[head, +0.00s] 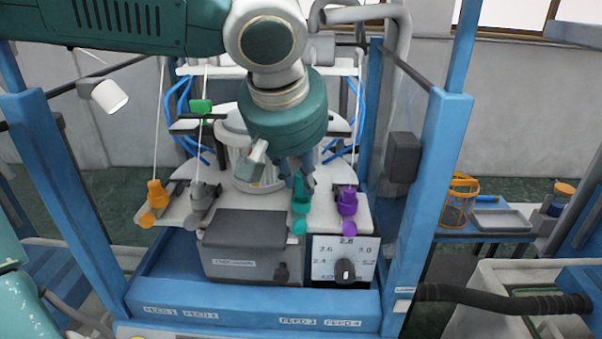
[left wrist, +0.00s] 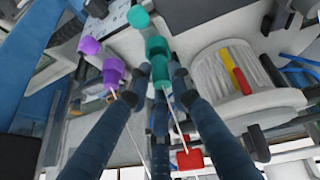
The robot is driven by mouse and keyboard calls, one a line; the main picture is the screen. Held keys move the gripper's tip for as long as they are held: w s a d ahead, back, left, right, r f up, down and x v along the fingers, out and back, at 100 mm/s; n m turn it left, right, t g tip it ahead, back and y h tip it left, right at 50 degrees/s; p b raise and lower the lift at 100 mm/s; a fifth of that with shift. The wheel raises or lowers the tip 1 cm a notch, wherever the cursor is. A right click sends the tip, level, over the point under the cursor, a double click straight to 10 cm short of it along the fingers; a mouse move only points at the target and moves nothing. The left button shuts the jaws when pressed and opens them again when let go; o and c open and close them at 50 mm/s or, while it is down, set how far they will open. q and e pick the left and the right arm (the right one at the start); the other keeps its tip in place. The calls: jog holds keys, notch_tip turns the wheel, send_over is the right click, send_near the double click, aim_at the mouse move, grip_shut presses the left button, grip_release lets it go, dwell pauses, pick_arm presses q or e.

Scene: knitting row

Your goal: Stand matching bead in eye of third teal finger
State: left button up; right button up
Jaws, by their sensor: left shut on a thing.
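The teal finger (head: 301,195) is third from the left on the white ring of the machine, between a grey finger (head: 200,196) and a purple finger (head: 347,200). A teal round piece (head: 299,227) sits at its front end. My left gripper (head: 303,180) reaches down from above and is shut on the upper part of the teal finger. In the left wrist view the fingertips (left wrist: 160,75) close on both sides of the teal body (left wrist: 157,46), and the teal round piece (left wrist: 138,17) shows clear beyond it. The eye is too small to make out. My right gripper is out of view.
An orange finger (head: 157,192) stands at far left. A grey box (head: 248,245) and a dial panel (head: 345,262) sit below the ring. Blue posts (head: 435,170) flank the machine. A wire basket (head: 460,200) and grey tray (head: 502,220) stand at right. Threads hang nearby.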

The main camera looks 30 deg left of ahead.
pick_arm(q)
jog(key=shift+f+b, duration=0.6)
jog(key=shift+f, duration=0.3)
dwell(0.5)
jog(key=o, duration=0.8)
jog(key=v, duration=1.2)
